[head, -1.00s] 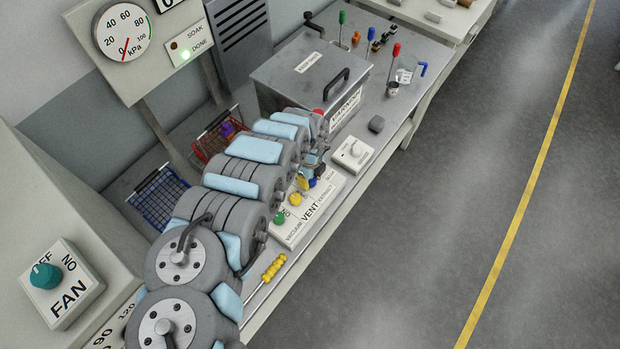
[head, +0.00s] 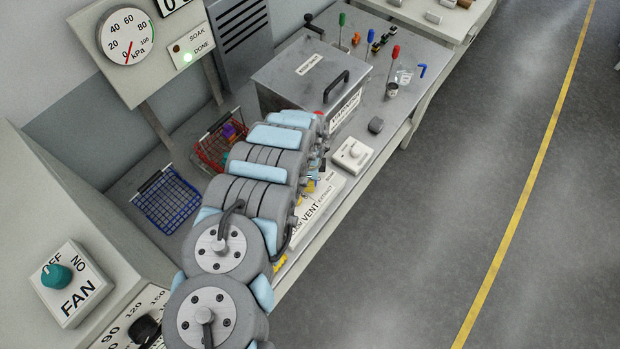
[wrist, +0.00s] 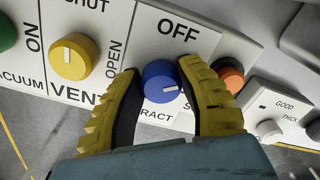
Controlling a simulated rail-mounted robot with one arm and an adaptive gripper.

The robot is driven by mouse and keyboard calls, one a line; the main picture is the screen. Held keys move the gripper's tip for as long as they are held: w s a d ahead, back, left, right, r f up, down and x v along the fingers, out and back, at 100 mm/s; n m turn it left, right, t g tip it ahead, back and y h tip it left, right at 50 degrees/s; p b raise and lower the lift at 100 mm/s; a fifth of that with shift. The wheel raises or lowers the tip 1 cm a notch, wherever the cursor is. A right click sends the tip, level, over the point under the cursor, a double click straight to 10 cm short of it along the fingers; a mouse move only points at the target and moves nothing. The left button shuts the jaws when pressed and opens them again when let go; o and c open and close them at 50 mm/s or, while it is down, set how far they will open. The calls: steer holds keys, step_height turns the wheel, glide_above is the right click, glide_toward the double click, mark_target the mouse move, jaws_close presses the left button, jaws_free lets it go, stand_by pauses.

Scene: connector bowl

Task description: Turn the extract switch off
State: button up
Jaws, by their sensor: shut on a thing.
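The blue extract knob (wrist: 158,84) sits on the white control panel (wrist: 200,40), which also shows in the head view (head: 322,200). "OFF" is printed above it, and a partly covered label ending in "RACT" lies below. My gripper (wrist: 160,75) has its yellow ridged fingers on both sides of the knob, shut on it. A pale mark on the knob faces right in the wrist view, away from the "OFF" print. The print right of the knob is mostly hidden by a finger.
A white dial box (head: 352,154), a lidded metal box (head: 300,75) and a blue basket (head: 168,200) are nearby.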

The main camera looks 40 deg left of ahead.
steer(key=n, duration=0.6)
steer(key=shift+d+f, duration=0.1)
steer(key=shift+d, duration=0.05)
steer(key=shift+n+b, duration=0.4)
steer(key=shift+n, duration=2.1)
jaws_close()
steer(key=o, duration=0.9)
jaws_free()
steer(key=shift+s, duration=0.1)
